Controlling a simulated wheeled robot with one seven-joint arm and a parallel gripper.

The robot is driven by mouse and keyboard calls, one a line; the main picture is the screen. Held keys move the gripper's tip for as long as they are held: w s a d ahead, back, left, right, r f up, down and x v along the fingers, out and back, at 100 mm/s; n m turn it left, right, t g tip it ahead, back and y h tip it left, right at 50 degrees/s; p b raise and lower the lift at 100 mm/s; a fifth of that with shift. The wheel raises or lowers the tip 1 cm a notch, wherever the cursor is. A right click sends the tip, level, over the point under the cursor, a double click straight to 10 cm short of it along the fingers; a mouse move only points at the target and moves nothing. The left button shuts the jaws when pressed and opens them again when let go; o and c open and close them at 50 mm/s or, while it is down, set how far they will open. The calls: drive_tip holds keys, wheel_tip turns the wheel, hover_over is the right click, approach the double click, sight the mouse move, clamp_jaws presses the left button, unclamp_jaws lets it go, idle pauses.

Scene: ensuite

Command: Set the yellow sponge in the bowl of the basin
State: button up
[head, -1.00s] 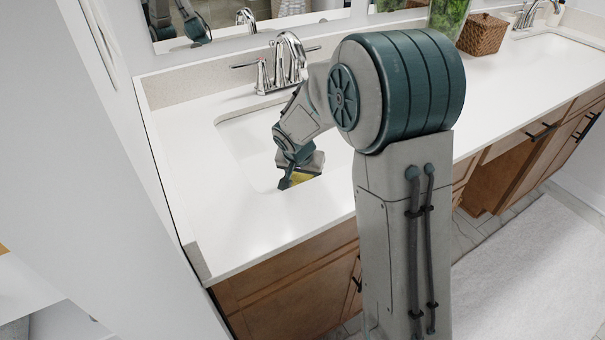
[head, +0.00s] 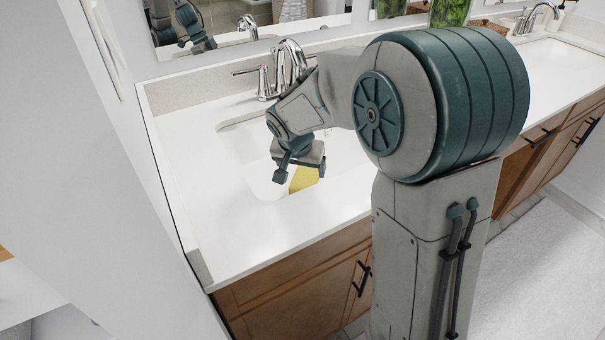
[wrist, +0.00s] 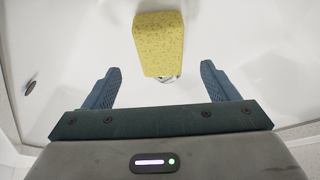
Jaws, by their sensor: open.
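The yellow sponge (head: 304,178) lies inside the bowl of the near basin (head: 240,150), partly hidden behind my gripper in the head view. In the wrist view the sponge (wrist: 160,44) rests on the white basin surface, ahead of my fingers and apart from them. My gripper (head: 297,178) is above the basin, open and empty. In the wrist view its two blue fingers (wrist: 158,85) stand wide apart, with clear space between them and the sponge beyond.
A chrome faucet (head: 288,65) stands behind the near basin, close to my arm. A wall borders the counter on the left. A second basin (head: 550,62) lies at the far right. White counter (head: 225,240) in front of the near basin is clear.

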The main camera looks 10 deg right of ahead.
drive_tip(key=shift+v, duration=2.25)
